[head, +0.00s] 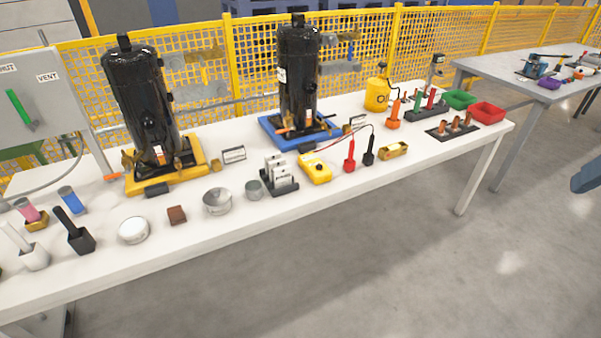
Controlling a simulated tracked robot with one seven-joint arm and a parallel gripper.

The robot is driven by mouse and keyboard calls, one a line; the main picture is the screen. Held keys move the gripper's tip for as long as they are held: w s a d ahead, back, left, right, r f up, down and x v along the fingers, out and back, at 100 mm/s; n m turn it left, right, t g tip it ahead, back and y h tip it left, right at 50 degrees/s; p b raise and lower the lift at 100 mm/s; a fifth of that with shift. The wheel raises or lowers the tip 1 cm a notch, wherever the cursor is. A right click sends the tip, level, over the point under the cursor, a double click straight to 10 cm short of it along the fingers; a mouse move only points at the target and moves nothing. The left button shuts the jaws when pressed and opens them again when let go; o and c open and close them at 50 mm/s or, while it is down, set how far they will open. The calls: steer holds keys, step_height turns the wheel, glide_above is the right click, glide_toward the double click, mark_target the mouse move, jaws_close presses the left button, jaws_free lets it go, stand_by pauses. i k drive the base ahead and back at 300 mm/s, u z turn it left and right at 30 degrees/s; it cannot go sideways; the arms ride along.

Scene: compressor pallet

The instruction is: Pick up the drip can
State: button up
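No label marks the drip can. A small grey open can (254,190) stands upright near the front edge of the white table and may be it. A wider silver bowl-like vessel (217,202) stands just left of it. A yellow can (377,96) with a dark top and hose stands farther back on the right. I cannot tell for certain which one is the drip can. My gripper is not identifiable in the head view; only a blue-grey shape shows at the right edge, and I cannot tell what it is.
A card rack (278,176) and a yellow meter (316,168) stand right of the grey can. A brown block (177,215) and a white round dish (133,230) lie left. Two black compressors (143,105) stand behind. The floor in front is clear.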

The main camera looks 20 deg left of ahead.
mark_target(254, 189)
steer(key=u, duration=1.2)
steer(key=i, duration=0.1)
steer(key=z, duration=2.55)
steer(key=k, duration=2.05)
steer(key=u, duration=1.85)
steer(key=i, duration=0.9)
steer(key=u, duration=0.05)
